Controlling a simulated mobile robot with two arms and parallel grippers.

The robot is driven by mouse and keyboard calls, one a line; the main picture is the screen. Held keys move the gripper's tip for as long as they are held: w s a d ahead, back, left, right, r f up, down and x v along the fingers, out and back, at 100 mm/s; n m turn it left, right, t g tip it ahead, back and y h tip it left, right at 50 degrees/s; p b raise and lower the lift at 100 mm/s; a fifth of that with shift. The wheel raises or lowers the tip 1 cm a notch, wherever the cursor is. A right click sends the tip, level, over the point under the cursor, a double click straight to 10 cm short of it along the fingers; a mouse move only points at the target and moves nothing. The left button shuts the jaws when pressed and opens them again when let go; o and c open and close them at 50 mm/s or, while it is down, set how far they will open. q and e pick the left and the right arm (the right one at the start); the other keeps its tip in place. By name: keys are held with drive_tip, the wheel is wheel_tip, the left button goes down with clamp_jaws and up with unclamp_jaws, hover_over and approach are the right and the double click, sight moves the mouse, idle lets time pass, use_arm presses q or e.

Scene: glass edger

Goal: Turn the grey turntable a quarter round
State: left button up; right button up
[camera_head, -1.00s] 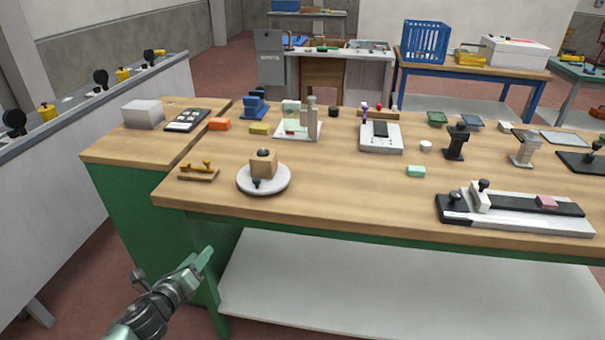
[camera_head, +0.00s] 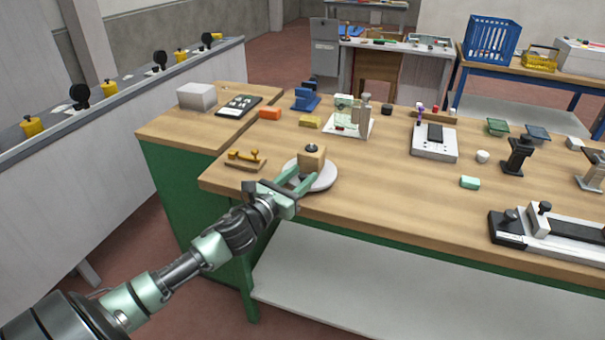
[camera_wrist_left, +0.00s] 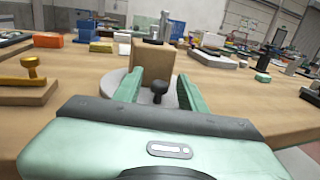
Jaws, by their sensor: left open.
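The grey turntable (camera_head: 322,180) is a round, pale disc near the front edge of the wooden bench. A small black knob (camera_wrist_left: 158,88) sticks up at the turntable's near side. My left gripper (camera_head: 296,178) is open at the turntable's near left edge. In the left wrist view its two green fingers (camera_wrist_left: 156,92) reach over the disc, one on each side of the black knob, with gaps between. In the head view the gripper hides that knob. My right gripper is not in view.
A brass-handled tool on a wooden base (camera_head: 245,160) lies just left of the turntable. An orange block (camera_head: 270,113) and a yellow block (camera_head: 310,122) lie behind.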

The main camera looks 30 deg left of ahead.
use_arm(q)
drive_tip(key=shift+w, duration=0.3)
clamp_jaws()
idle(1.3)
